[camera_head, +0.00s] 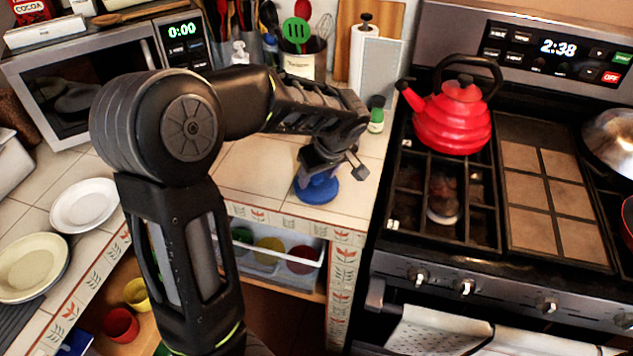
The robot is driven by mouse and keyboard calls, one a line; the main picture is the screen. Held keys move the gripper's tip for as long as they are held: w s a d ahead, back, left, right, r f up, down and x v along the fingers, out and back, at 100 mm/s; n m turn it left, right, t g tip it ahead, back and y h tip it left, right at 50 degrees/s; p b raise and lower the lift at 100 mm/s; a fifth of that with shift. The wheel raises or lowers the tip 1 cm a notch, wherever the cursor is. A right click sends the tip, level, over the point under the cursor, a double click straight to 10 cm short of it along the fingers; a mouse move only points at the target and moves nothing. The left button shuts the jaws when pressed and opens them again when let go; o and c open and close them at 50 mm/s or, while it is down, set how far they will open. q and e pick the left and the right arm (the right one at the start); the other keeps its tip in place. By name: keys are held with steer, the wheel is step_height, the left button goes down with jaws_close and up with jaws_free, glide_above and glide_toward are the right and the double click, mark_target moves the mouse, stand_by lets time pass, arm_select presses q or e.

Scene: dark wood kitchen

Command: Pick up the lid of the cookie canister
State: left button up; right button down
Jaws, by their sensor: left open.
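A blue round object (318,192), which looks like the cookie canister or its lid, is on the tiled counter near its front right corner. Its upper part is partly hidden, and I cannot tell lid from body. My left gripper (330,170) is directly above it, pointing down, with its fingers apart. One finger is over the blue object and the other is to its right. I cannot tell whether they touch it. My right gripper is not in view.
A red kettle (453,120) stands on the stove right of the counter. A microwave (95,80) and plates (84,205) are at left. Counter tiles left of the blue object are clear.

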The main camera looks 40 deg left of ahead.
arm_select(q)
steer(key=shift+c, duration=0.4)
jaws_close()
stand_by(0.4)
